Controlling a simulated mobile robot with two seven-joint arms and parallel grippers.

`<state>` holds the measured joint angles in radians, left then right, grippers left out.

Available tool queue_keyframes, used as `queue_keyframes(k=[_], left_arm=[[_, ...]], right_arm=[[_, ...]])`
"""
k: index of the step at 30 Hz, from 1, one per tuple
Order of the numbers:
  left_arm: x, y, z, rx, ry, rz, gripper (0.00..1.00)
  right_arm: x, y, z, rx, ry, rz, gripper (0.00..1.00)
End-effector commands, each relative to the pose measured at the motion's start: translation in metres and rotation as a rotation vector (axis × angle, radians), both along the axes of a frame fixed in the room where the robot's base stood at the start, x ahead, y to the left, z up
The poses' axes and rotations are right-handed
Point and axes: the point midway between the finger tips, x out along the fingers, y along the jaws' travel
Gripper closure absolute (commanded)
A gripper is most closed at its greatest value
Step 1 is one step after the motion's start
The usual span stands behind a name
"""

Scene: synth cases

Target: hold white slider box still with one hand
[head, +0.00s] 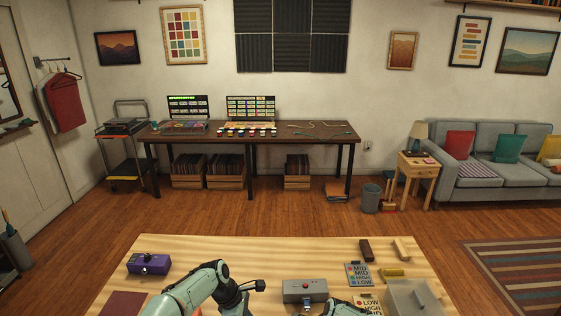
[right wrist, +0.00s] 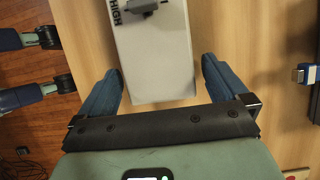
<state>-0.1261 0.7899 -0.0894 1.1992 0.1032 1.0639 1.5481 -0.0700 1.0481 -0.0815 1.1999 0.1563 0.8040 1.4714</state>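The white slider box (right wrist: 155,75) shows in the right wrist view, with a dark slider knob (right wrist: 142,6) and the word HIGH on its top. My right gripper (right wrist: 162,66) is open, with one blue finger on each side of the box's near end. A narrow gap seems to show beside the fingers; I cannot tell whether either touches. The box's far end is cut off by the frame. I cannot make out this box in the head view.
The wooden table (head: 215,248) holds a purple box (head: 148,264) at left and a grey box (head: 303,287) with a red button in the middle. The table's back middle is clear.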

Motion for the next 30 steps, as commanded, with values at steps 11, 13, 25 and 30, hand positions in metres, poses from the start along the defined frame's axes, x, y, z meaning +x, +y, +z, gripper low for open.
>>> queue_keyframes(k=[11,13,25,30], left_arm=[[0.000,0.000,0.000,0.000,0.000,0.000,1.00],[0.000,0.000,0.000,0.000,0.000,0.000,1.00],[0.000,0.000,0.000,0.000,0.000,0.000,1.00],[0.000,0.000,0.000,0.000,0.000,0.000,1.00]], right_arm=[[0.000,-0.010,0.024,0.000,-0.003,0.000,0.00],[0.001,-0.015,0.038,0.000,-0.004,-0.001,0.00],[0.000,-0.043,0.104,0.000,-0.002,-0.001,0.00],[-0.001,-0.046,0.111,0.000,0.000,0.000,0.00]])
